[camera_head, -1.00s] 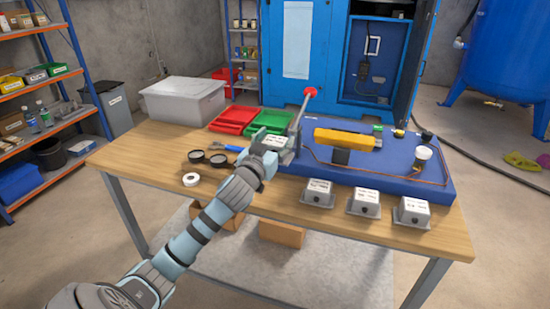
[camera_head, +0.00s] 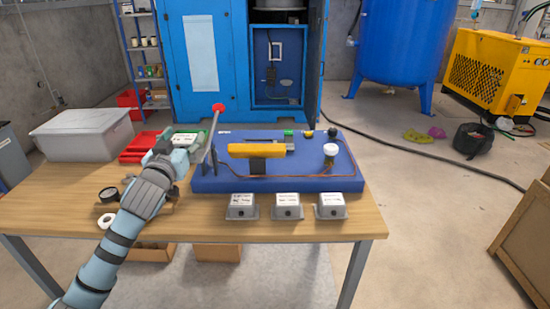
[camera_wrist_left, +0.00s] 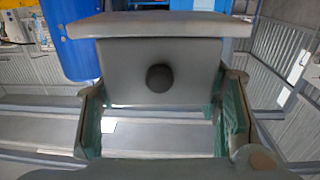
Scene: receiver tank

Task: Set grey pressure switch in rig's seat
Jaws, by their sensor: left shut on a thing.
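In the left wrist view the grey pressure switch (camera_wrist_left: 125,82), with a round black knob, sits between the green-padded fingers. The rig (camera_head: 300,181) is a blue base with a yellow bar, a red-knobbed lever and a white-topped fitting. I cannot make out the seat clearly. My right gripper is not in view.
The red-knobbed lever (camera_head: 212,135) rises close to the right of the held switch. A red tray (camera_head: 138,147), a grey bin (camera_head: 82,136) and a white tape roll (camera_head: 106,221) are at left.

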